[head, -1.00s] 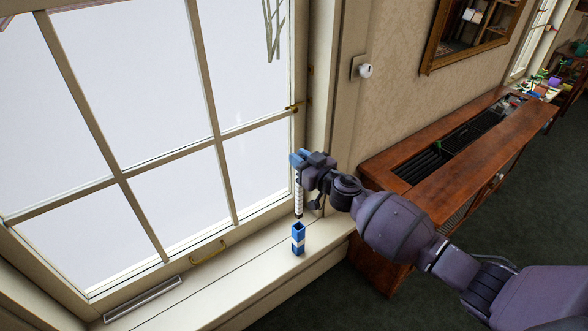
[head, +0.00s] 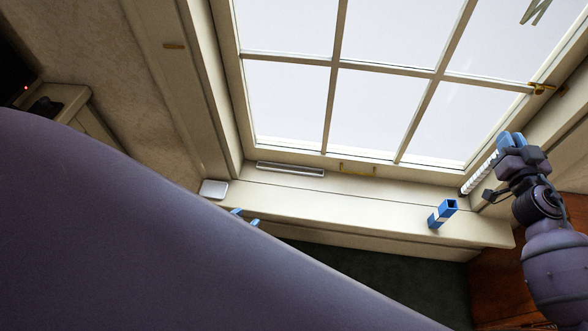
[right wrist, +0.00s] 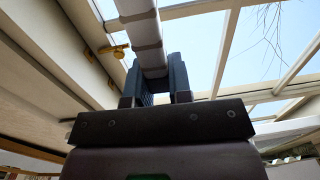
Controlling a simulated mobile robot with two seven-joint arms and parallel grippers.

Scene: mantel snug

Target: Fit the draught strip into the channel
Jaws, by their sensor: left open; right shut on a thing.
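A pale, banded strip (head: 478,176), which I take as the draught strip, is in my right gripper (head: 511,142). In the right wrist view the strip (right wrist: 147,38) passes between the dark fingers of this gripper (right wrist: 160,82), which is shut on it. The strip's lower end hangs near a blue square tube (head: 435,219) with an open top and a pale band, standing on the sill. They look apart. A long grey slotted piece (head: 290,168) lies along the window's foot; which piece is the channel is unclear. My left gripper (head: 245,217) shows two blue fingertips, open, by the sill's front edge.
The window sill (head: 340,205) is mostly bare between the left gripper and the blue tube. A light grey square item (head: 213,188) sits at its left end. A brass handle (head: 357,170) and latch (head: 542,88) are on the window. My left arm hides the lower left.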

